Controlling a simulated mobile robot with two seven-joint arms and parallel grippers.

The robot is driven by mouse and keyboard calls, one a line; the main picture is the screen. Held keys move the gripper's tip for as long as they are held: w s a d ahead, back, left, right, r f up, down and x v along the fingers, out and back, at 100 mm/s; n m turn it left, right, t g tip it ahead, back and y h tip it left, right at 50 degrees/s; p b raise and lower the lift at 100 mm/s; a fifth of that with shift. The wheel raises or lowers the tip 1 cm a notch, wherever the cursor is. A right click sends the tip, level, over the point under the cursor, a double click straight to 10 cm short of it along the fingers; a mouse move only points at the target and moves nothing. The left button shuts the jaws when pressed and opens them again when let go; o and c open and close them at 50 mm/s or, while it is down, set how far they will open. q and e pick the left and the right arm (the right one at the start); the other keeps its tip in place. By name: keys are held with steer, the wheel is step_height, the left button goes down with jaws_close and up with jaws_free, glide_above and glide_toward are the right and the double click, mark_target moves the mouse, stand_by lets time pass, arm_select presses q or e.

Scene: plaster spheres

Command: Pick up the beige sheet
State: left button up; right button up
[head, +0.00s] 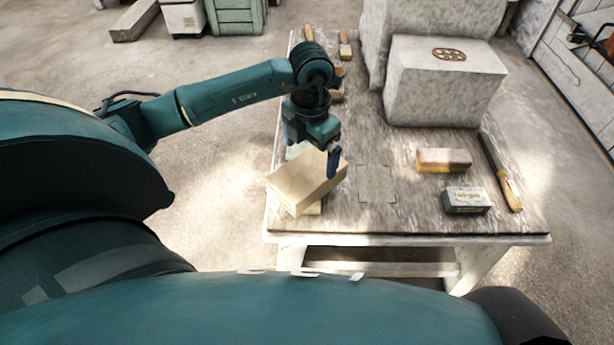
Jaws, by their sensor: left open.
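A pale beige sheet (305,182) lies on top of a small stack of similar flat pieces at the left front of the table (340,219). The stack's layers are turned against each other, and a corner of a lower piece shows at its front. My left gripper (314,152) is open, pointing down over the back of the stack. One blue fingertip is beside the sheet's right back edge; the other is partly hidden. I cannot tell whether a finger touches the sheet. My right gripper is out of view.
A flat greyish-beige square (376,184) with corner marks lies right of the stack. Farther right are a two-tone block (443,160), a dark grey box (466,200) and a wooden-handled tool (510,191). A large plaster block (444,85) fills the back.

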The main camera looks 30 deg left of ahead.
mark_target(307, 170)
arm_select(q)
steer(key=f, duration=0.2)
steer(key=s+f, duration=0.1)
steer(key=f, duration=0.1)
steer(key=shift+f, duration=0.9)
steer(key=shift+r, duration=0.1)
steer(key=c, duration=1)
